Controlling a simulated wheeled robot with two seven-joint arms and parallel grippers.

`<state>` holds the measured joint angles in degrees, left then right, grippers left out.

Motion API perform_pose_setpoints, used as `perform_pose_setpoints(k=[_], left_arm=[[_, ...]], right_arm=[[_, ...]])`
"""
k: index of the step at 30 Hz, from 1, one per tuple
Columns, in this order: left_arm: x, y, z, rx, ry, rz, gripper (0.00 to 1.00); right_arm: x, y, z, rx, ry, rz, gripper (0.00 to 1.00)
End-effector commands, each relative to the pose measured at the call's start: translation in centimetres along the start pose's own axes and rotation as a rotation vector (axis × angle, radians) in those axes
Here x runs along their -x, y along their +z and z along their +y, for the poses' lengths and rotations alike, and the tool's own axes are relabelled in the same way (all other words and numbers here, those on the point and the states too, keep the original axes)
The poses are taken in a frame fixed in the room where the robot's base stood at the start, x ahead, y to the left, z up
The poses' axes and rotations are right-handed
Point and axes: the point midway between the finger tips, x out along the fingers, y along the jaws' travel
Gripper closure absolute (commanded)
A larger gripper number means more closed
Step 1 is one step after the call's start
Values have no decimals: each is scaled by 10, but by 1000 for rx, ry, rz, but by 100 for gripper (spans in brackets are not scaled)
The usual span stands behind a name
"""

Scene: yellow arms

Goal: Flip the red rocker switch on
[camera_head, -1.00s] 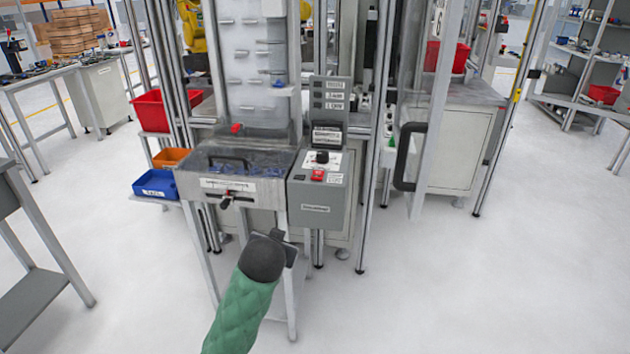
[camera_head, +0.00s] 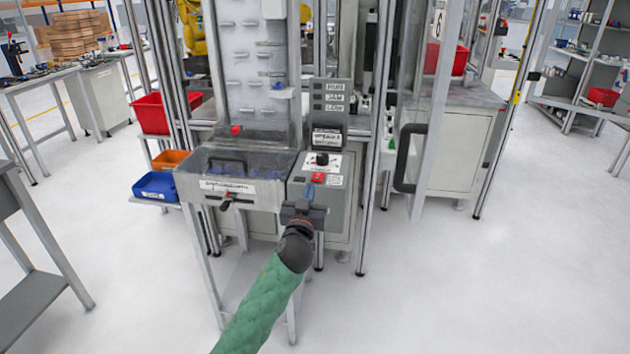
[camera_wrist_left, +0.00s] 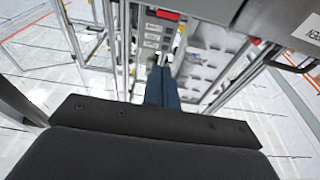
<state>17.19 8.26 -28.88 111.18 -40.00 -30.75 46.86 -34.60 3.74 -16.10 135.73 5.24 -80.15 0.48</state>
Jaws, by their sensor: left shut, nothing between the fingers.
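The red rocker switch (camera_head: 318,177) sits on the sloped face of a grey control box (camera_head: 340,200), just below a black round knob (camera_head: 321,158). A red part on the box also shows near the top of the left wrist view (camera_wrist_left: 168,15). My left gripper (camera_head: 307,190) is in front of the box, just below and slightly left of the switch. Its dark blue fingers (camera_wrist_left: 164,62) are shut with nothing between them and point toward the box. Whether the tips touch the box cannot be told. The switch's tilt is too small to read. My right gripper is out of view.
Blue (camera_head: 156,186) and orange (camera_head: 171,160) bins stand further left. A door with a black handle (camera_head: 408,157) is to the right. The floor at the right is clear.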

Motion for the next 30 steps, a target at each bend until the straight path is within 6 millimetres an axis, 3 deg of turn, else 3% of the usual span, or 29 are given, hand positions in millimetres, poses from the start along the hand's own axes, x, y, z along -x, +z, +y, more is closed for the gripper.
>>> perform_pose_setpoints(k=[16, 30], left_arm=[[-7, 0, 0, 15, -2, -3, 100], [-76, -2, -1, 13, -2, -2, 100]], right_arm=[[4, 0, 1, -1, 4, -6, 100], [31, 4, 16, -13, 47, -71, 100]])
